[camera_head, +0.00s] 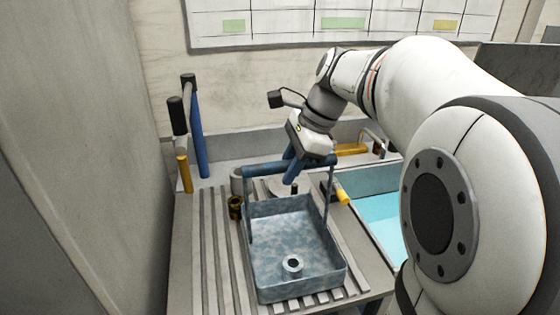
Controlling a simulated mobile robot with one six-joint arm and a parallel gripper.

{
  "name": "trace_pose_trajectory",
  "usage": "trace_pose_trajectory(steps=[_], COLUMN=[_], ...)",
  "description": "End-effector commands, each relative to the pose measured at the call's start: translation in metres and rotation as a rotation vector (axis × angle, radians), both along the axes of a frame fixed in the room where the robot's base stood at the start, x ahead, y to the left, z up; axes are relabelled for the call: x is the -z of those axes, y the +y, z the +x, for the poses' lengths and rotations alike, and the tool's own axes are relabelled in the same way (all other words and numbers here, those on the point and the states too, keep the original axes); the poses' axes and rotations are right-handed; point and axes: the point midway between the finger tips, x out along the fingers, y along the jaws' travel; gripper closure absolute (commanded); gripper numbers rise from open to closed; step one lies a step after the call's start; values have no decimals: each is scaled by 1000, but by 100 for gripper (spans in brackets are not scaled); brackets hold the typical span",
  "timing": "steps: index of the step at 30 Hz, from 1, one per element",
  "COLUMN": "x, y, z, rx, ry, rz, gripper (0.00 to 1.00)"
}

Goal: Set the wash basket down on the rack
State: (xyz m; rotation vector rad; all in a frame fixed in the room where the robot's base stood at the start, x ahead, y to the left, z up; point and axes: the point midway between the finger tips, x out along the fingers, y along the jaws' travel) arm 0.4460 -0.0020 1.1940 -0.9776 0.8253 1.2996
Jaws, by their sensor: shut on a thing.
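The wash basket (290,238) is a blue-grey open tray with a tall bail handle (264,168), in the middle of the head view. A small grey metal ring-shaped part (292,265) lies inside it near the front. My gripper (293,168) points down from above and is shut on the handle's top bar. The basket hangs over or rests on the slatted rack (209,250) and looks about level. Its underside is hidden, so I cannot tell whether it touches the slats.
A basin of blue liquid (385,215) is right of the rack. Blue and yellow upright posts (199,140) stand at back left. Slats at left are bare.

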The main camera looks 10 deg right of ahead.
Motion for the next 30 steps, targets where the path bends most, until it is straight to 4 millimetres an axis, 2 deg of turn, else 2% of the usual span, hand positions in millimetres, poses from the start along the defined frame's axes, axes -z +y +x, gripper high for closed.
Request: trace_pose_trajectory(steps=[5,6,14,23,26,30], x=[1,3,2,-2,-12,-38], y=[0,0,1,0,-4,-15], z=[0,0,0,0,-1,-3], rx=[-1,0,-1,-2,-1,0], ry=[-1,1,1,-1,-3,-3], rz=[0,0,0,0,0,-1], gripper=[100,76,55,55,55,55])
